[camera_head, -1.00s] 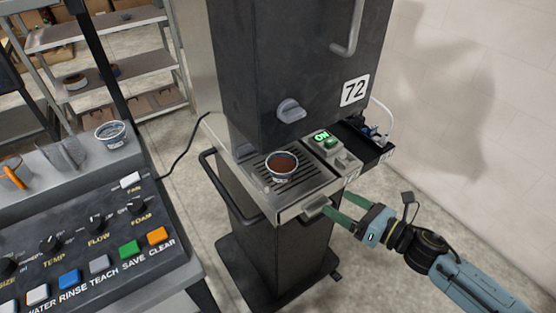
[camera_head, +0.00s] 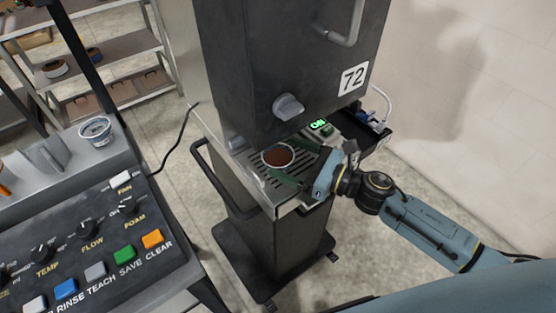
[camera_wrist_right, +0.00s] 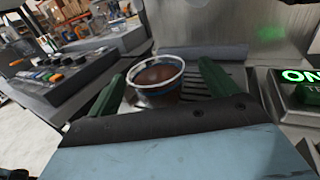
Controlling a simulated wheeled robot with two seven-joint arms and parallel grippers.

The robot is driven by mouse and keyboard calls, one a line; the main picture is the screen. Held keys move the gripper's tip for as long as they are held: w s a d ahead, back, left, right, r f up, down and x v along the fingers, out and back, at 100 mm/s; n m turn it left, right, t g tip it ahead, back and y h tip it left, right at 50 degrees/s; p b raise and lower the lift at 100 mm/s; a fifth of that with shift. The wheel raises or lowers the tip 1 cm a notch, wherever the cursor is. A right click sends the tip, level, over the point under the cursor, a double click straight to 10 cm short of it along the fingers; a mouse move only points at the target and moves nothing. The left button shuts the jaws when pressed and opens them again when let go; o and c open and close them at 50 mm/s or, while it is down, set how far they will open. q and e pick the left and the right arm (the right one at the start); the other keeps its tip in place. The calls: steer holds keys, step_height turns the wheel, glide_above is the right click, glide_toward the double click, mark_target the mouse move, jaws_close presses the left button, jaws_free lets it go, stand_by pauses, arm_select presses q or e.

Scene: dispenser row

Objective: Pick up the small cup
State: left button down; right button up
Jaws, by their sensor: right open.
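The small cup (camera_head: 278,156), pale with a dark blue band and brown contents, stands upright on the slotted drip tray of the machine marked 72. My right gripper (camera_head: 287,166) is open at the tray, its green fingers reaching in from the right. In the right wrist view the cup (camera_wrist_right: 158,76) shows between the two finger ends, nearer the left finger. No grip on it shows, and whether a finger touches it I cannot tell. My left gripper is not in view.
The machine body (camera_head: 285,60) with its knob (camera_head: 288,107) rises close behind the cup. A lit ON switch (camera_head: 318,124) is to its right. A control panel (camera_head: 75,235) with buttons stands left, another cup (camera_head: 95,131) on its ledge. A rail handle (camera_head: 225,180) juts out at the tray's left.

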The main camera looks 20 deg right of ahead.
mark_target(266, 151)
steer(key=p+x, duration=0.1)
steer(key=x, duration=0.3)
steer(key=shift+s+a, duration=0.15)
steer(key=shift+a, duration=0.1)
steer(key=shift+w+a, duration=0.3)
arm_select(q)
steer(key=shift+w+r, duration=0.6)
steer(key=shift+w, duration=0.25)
arm_select(e)
steer(key=shift+f, duration=0.1)
steer(key=c, duration=0.4)
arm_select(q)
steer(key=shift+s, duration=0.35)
arm_select(e)
steer(key=c, duration=0.7)
